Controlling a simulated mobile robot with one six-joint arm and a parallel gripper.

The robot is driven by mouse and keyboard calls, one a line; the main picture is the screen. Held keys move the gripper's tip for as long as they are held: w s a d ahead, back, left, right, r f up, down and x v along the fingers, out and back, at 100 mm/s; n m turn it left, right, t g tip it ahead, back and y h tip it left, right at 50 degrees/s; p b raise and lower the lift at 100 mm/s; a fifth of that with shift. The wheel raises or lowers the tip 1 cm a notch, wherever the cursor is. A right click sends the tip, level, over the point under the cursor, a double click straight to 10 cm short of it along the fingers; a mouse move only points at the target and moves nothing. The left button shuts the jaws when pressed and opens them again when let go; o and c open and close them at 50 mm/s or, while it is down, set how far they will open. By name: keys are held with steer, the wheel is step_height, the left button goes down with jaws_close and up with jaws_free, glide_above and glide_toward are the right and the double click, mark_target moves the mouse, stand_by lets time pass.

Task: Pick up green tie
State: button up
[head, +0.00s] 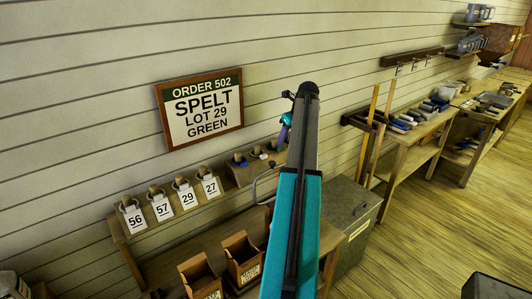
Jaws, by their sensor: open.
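I cannot make out a green tie in the head view. A wall sign (201,108) reads "ORDER 502, SPELT, LOT 29, GREEN". Several small items with number cards stand on a wooden shelf below it, and one card reads 29 (188,195). Small dark and bluish items (238,160) sit on a raised ledge to the right; their details are too small to tell. My teal arm rises through the middle and covers part of the ledge and bench. My gripper cannot be made out; a small purple part of my arm shows beside the dark link.
Two labelled wooden bins (241,258) stand on the lower bench. A grey lidded chest (351,215) stands right of my arm. Workbenches (416,138) with several blue and pale items line the wall at the right. The wooden floor (462,225) at the right is largely clear.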

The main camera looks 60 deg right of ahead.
mark_target(282, 149)
steer(key=shift+w+a+f+p, duration=0.1)
steer(key=shift+w+f+p, duration=0.15)
steer(key=shift+f+p, duration=0.2)
steer(key=shift+w+a+f+p, duration=0.1)
steer(key=shift+w+f+p, duration=0.15)
steer(key=shift+f, duration=0.25)
steer(key=shift+p+x, duration=0.35)
steer(key=shift+x, duration=0.9)
jaws_close()
